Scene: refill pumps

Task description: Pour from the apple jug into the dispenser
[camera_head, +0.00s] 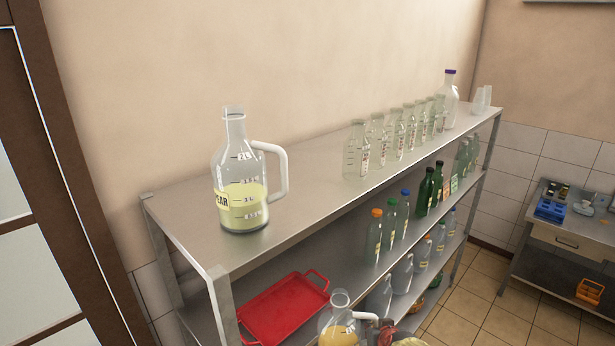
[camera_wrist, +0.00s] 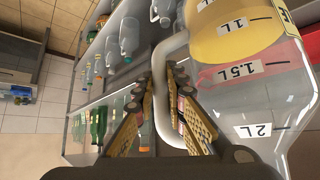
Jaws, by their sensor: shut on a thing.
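A clear jug (camera_wrist: 225,40) with yellow liquid and a white handle (camera_wrist: 160,110) fills the right of the wrist view. My gripper (camera_wrist: 164,82) is shut on that handle, one finger on each side. The jug looks upside down in this view because the wrist camera is rolled. The same jug seems to be the one (camera_head: 338,330) at the bottom of the head view, cut off by the frame edge and roughly upright. Its name label is not readable. Another jug (camera_head: 240,180), marked with letters ending "AR", stands on the top shelf, part full of pale yellow liquid. I cannot make out a dispenser.
The metal shelf (camera_head: 185,205) bears a row of clear bottles (camera_head: 378,140) and a purple-capped bottle (camera_head: 450,100). Below are coloured-cap bottles and a red tray (camera_head: 283,310). A counter (camera_head: 565,238) with a blue rack stands at right. Tiled floor (camera_head: 470,310) lies between them.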

